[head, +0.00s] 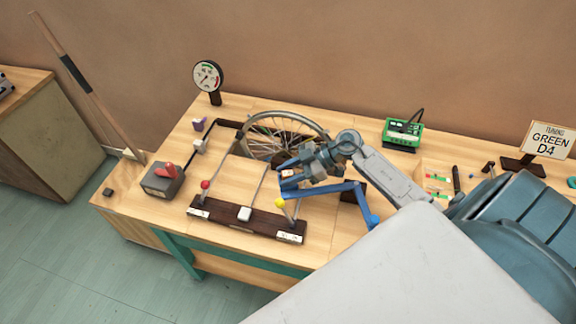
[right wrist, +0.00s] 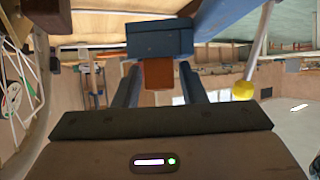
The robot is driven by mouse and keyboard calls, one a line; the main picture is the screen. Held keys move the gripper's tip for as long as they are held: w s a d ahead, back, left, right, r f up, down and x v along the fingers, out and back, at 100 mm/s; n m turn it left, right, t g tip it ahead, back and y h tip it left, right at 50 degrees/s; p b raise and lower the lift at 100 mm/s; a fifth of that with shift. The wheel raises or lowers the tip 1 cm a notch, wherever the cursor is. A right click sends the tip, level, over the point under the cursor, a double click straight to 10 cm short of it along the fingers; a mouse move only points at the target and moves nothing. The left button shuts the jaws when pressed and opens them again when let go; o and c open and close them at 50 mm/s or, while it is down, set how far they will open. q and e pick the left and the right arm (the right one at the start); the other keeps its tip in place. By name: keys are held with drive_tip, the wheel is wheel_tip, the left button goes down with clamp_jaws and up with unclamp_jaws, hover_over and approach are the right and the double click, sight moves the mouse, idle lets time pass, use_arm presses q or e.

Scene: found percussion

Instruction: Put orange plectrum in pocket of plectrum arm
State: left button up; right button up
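The orange plectrum (right wrist: 158,74) shows in the right wrist view, its upper end against the blue block (right wrist: 158,40) of the plectrum arm. How deep it sits in the pocket cannot be seen. My right gripper (right wrist: 158,88) has one finger on each side of the plectrum, with a visible gap on both sides, so it looks open. In the head view my right gripper (head: 287,181) is at the free end of the blue plectrum arm (head: 330,189), beside the wheel. My left gripper is not in view.
A spoked wheel (head: 321,128) stands behind the gripper. A dark bar (head: 266,227) with red- and yellow-topped rods (head: 280,203) is in front. A grey box with a red lever (head: 164,180) is left. A green device (head: 402,134) and a sign (head: 549,140) stand to the right.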

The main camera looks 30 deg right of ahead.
drive_tip(key=shift+s+f, duration=0.3)
drive_tip(key=shift+f, duration=0.1)
drive_tip(key=shift+d, duration=0.1)
drive_tip(key=shift+s+d+r, duration=0.1)
drive_tip(key=shift+d, duration=0.1)
drive_tip(key=r+b+v, duration=0.1)
drive_tip(key=b+v, duration=0.1)
drive_tip(key=v, duration=0.8)
drive_tip(key=shift+w, duration=0.2)
